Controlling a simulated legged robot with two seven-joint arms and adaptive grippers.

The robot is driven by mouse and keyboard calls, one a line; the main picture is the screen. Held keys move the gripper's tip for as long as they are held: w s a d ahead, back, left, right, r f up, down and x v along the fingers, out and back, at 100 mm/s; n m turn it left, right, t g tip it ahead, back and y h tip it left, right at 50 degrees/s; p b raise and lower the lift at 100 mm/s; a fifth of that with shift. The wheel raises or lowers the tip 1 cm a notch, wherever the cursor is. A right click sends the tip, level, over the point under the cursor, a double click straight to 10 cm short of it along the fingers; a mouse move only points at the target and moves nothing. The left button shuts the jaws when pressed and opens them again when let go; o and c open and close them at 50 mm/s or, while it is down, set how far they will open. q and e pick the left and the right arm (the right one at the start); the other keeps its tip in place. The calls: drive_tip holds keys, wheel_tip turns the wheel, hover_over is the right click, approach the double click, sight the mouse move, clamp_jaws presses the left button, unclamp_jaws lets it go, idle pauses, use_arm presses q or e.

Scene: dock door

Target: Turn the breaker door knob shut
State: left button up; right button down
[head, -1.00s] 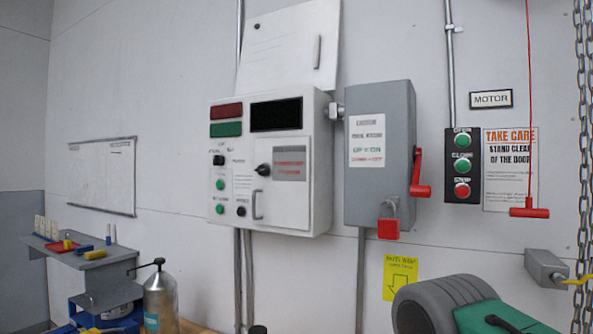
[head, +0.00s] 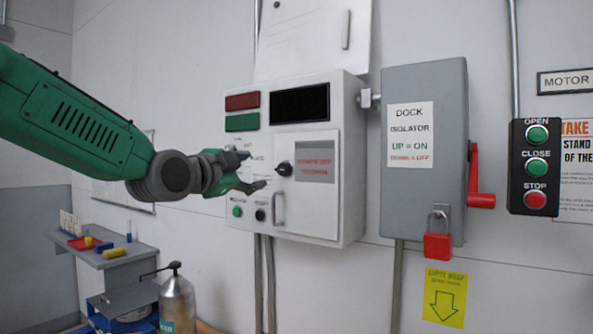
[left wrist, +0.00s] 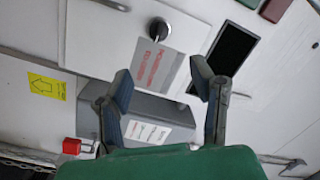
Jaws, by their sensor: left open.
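The breaker door (head: 308,186) is a white panel on the front of the control box, and it looks closed. Its black knob (head: 284,169) sits at the door's upper left, with its lever part pointing left. The knob also shows at the top of the left wrist view (left wrist: 159,29), on a round silver base. My left gripper (head: 256,170) is open and empty just left of the knob, in front of the box's left part. In the left wrist view its two fingers (left wrist: 160,76) are spread apart, with the knob beyond them, untouched. My right gripper is not in view.
A silver pull handle (head: 278,208) is below the knob. The grey isolator box (head: 424,150) with a red lever (head: 480,185) and red padlock (head: 437,245) stands to the right. A push-button station (head: 535,166) is further right. A metal bottle (head: 177,305) stands low left.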

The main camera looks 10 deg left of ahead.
use_arm(q)
drive_tip(key=p, duration=0.1)
approach(281, 170)
drive_tip(key=x, duration=0.4)
drive_tip(key=p+x, duration=0.1)
drive_tip(key=x, duration=0.4)
drive_tip(key=shift+w+a+p, duration=0.3)
drive_tip(key=shift+w+a, duration=0.05)
drive_tip(key=shift+w+d, duration=0.35)
drive_tip(key=shift+w, duration=0.1)
drive_tip(key=shift+w+d, duration=0.1)
drive_tip(key=shift+d, duration=0.2)
drive_tip(key=c, duration=1)
drive_tip(key=shift+a, duration=0.15)
drive_tip(key=shift+c, duration=0.7)
